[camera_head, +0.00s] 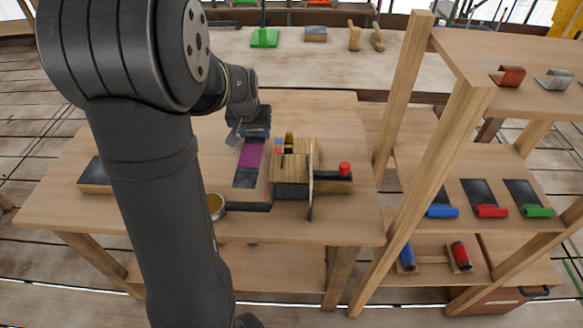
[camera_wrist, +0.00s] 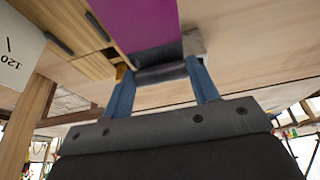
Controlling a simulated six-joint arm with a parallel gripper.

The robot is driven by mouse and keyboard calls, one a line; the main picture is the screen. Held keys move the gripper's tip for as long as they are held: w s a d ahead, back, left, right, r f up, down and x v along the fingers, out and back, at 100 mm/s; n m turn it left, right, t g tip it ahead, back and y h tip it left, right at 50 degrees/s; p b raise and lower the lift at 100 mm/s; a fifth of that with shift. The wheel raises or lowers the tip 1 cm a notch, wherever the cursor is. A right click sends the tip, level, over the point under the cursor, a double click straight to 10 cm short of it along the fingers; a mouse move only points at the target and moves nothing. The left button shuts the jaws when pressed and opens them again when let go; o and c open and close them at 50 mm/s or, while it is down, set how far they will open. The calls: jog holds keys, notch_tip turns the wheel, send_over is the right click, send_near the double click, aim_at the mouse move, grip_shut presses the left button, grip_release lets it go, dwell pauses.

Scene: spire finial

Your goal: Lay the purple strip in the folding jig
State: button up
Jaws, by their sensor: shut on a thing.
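The purple strip (camera_head: 249,155) has a purple middle and dark grey ends. It lies left of the folding jig (camera_head: 292,165), a wooden block with a red knob and an upright plate. My gripper (camera_head: 250,128) is at the strip's far end. In the wrist view, the blue fingers of my gripper (camera_wrist: 160,72) close on the strip's dark end, and the purple strip (camera_wrist: 145,22) runs away from them. The jig (camera_wrist: 75,35) shows beside it, with a white plate marked 120. I cannot tell whether the strip touches the table.
A round brass-coloured dish (camera_head: 216,206) stands in front of the strip. A dark block (camera_head: 95,176) is at the table's left. A shelf rack (camera_head: 460,150) with coloured rolls stands at the right. The table (camera_head: 320,110) is clear behind the jig.

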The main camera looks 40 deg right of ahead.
jog(key=s+d+r, duration=0.2)
jog(key=s+d, duration=0.4)
jog(key=s, duration=0.3)
jog(key=s+d+r, duration=0.2)
jog(key=s+d, duration=0.3)
jog(key=s, duration=0.3)
send_over(295, 148)
jog(key=s, duration=0.1)
jog(key=f, duration=0.4)
jog(key=a+f, duration=0.1)
jog(key=f, duration=0.1)
jog(key=shift+f, duration=0.25)
jog(key=shift+d+f, duration=0.1)
jog(key=shift+f, duration=1.95)
jog(key=shift+f, duration=0.15)
jog(key=o, duration=1.2)
